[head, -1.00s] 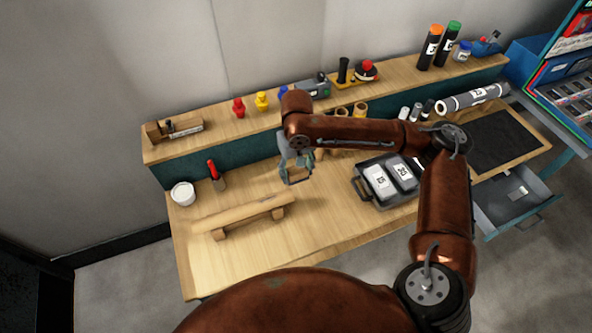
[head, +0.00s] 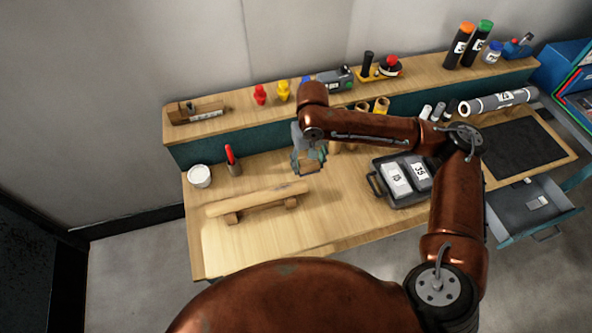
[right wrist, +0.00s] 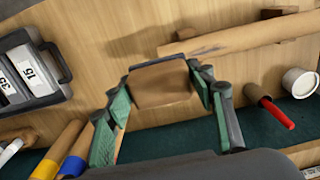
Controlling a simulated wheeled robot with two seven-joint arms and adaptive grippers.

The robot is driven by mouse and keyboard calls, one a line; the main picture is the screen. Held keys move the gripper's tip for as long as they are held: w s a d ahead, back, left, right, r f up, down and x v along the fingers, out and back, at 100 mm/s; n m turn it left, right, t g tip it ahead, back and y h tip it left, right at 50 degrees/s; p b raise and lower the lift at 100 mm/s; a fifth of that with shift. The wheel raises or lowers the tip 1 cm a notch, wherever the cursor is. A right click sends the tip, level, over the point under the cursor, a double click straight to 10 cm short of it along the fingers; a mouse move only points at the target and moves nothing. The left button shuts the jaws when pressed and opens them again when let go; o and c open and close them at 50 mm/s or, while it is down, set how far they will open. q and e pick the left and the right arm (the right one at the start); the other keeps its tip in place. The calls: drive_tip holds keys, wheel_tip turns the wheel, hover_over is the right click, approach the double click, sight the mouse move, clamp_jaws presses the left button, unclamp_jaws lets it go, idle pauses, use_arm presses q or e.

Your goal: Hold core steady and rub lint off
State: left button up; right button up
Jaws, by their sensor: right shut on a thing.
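A long pale wooden-looking core (head: 258,199) lies across a low brown cradle (head: 232,218) at the left front of the bench. It also shows in the right wrist view (right wrist: 240,38). My right gripper (head: 309,167) is just behind the core's right end and apart from it. In the right wrist view its green-sided fingers (right wrist: 163,90) are shut on a small brown block (right wrist: 161,82), one finger on each side. The block is off the core. My left gripper is not in view.
A white tub (head: 200,176) and a red-handled tool in a holder (head: 233,160) stand behind the core. A grey tray with labelled packs (head: 397,180) lies to the right. A raised shelf (head: 240,105) runs along the back. Bench space in front of the core is clear.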

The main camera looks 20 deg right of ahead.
drive_tip(key=a+f, duration=0.1)
drive_tip(key=a, duration=0.3)
drive_tip(key=w+a+f, duration=0.1)
drive_tip(key=a, duration=0.4)
drive_tip(key=a+f, duration=0.2)
drive_tip(key=a, duration=0.2)
drive_tip(key=shift+w+a, duration=0.3)
drive_tip(key=shift+w, duration=0.05)
drive_tip(key=shift+f, duration=0.4)
drive_tip(key=f, duration=0.3)
drive_tip(key=shift+d+f, duration=0.3)
drive_tip(key=shift+d, duration=0.05)
hover_over(297, 184)
drive_tip(key=shift+r, duration=0.1)
drive_tip(key=shift+s+d+r, duration=0.1)
drive_tip(key=shift+d+r, duration=0.1)
drive_tip(key=shift+r, duration=0.45)
drive_tip(key=shift+d+r, duration=0.15)
drive_tip(key=shift+r, duration=0.45)
drive_tip(key=shift+a+r, duration=0.1)
drive_tip(key=shift+r, duration=0.35)
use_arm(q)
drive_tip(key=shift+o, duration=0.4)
